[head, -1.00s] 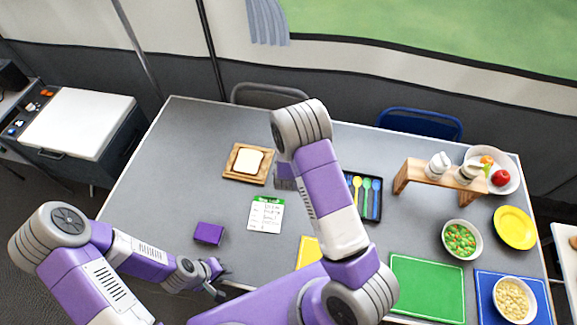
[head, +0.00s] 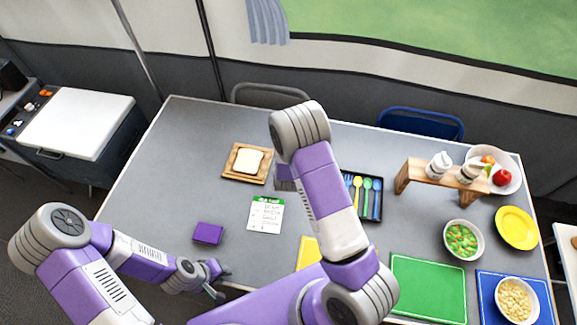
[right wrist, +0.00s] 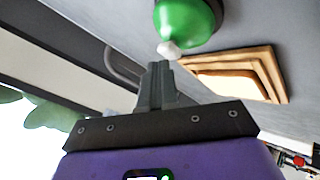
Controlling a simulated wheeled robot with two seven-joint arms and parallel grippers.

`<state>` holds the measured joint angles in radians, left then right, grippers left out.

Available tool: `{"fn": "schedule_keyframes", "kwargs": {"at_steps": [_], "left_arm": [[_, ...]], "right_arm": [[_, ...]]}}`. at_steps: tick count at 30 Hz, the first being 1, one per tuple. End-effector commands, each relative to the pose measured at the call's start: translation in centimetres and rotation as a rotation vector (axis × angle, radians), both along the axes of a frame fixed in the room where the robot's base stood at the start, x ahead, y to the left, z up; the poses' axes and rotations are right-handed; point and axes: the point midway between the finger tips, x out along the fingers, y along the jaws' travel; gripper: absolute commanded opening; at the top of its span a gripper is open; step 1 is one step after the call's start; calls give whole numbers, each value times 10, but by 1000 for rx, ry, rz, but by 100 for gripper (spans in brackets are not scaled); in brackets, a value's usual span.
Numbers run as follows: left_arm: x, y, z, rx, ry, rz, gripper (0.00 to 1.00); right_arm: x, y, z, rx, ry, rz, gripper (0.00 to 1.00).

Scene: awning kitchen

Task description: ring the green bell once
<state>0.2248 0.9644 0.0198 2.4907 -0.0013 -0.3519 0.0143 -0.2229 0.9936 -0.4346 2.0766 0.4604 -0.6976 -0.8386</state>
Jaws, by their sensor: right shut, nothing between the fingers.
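The green bell (right wrist: 190,20) shows at the top of the right wrist view, partly cut off by the frame edge, with a white knob (right wrist: 169,50) at its end. In the head view the bell is hidden, apparently behind my right arm. My right gripper (right wrist: 157,68) is shut and empty, its fingertips close to the white knob; I cannot tell whether they touch. In the head view the right fingers are hidden behind the arm. My left gripper (head: 221,282) is open and empty at the table's front edge, away from the bell.
A notepad (head: 265,214), purple box (head: 208,233) and cutlery tray (head: 374,213) lie around my right arm. A wooden stand (head: 443,178), bowls and coloured mats fill the right side. The table's left part is clear.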

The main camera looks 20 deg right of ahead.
Motion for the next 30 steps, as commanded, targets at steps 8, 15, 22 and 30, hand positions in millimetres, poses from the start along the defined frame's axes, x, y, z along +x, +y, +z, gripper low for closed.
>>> {"fn": "schedule_keyframes", "kwargs": {"at_steps": [8, 15, 22, 30], "left_arm": [[0, 0, -3, 0, -1, 0, 31], [0, 0, -6, 0, 0, 0, 31], [1, 0, -9, 0, -2, 1, 31], [1, 1, -12, 2, -2, 2, 31]], "right_arm": [[0, 0, -4, -1, 0, 1, 0], [0, 0, -8, 0, 1, 1, 0], [0, 0, -11, 0, 2, 1, 0], [-1, 0, -15, 1, 3, 1, 0]]}}
